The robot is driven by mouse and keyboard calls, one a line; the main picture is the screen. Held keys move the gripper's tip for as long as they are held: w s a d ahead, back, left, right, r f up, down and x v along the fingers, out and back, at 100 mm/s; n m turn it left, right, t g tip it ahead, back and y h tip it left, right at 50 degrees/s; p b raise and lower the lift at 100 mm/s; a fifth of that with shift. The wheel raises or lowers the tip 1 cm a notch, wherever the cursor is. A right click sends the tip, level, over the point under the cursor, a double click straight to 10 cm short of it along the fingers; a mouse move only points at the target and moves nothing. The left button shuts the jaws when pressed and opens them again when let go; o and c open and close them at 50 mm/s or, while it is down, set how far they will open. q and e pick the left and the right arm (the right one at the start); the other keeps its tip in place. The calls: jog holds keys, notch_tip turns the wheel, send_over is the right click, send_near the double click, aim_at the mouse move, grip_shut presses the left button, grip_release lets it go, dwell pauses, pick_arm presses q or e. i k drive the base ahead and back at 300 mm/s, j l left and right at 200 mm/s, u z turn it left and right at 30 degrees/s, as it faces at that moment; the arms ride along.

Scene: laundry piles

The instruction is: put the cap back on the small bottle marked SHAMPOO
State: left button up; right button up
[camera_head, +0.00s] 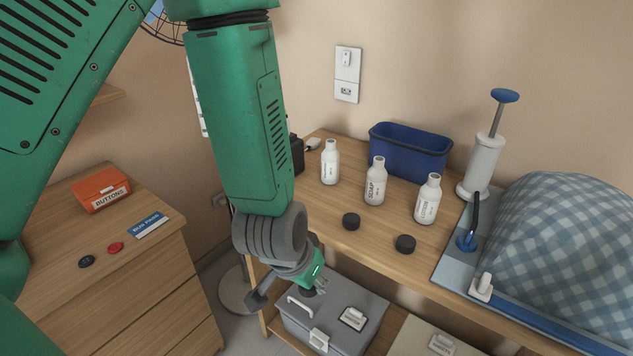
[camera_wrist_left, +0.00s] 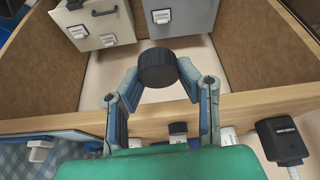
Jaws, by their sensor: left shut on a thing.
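Three small white uncapped bottles stand upright on the wooden table in the head view. The left bottle (camera_head: 330,162) has a label too small to read. The middle bottle (camera_head: 376,183) reads SOAP and the right bottle (camera_head: 428,200) seems to read LOTION. Two black caps lie in front of them, one left (camera_head: 351,221) and one right (camera_head: 405,243). My left gripper (camera_head: 314,289) is low, off the table's front edge and above the lower shelf. In the left wrist view, my left gripper (camera_wrist_left: 158,78) is shut on a black cap (camera_wrist_left: 157,67). My right gripper is out of view.
A blue bin (camera_head: 410,151), a white pump (camera_head: 481,166) and a checked cloth mound (camera_head: 570,245) stand behind and right. A grey lidded box (camera_head: 354,296) sits on the lower shelf. A drawer cabinet (camera_head: 150,285) is at left. The table's front strip is partly free.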

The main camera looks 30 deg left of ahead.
aim_at(330, 157)
jog(key=j, duration=0.5)
jog(key=k+j+z, duration=0.1)
jog(key=j, duration=0.45)
jog(key=k+j, duration=0.1)
jog(key=j, duration=0.4)
jog(key=k+j, duration=0.1)
jog(key=j, duration=0.4)
jog(key=z, duration=0.05)
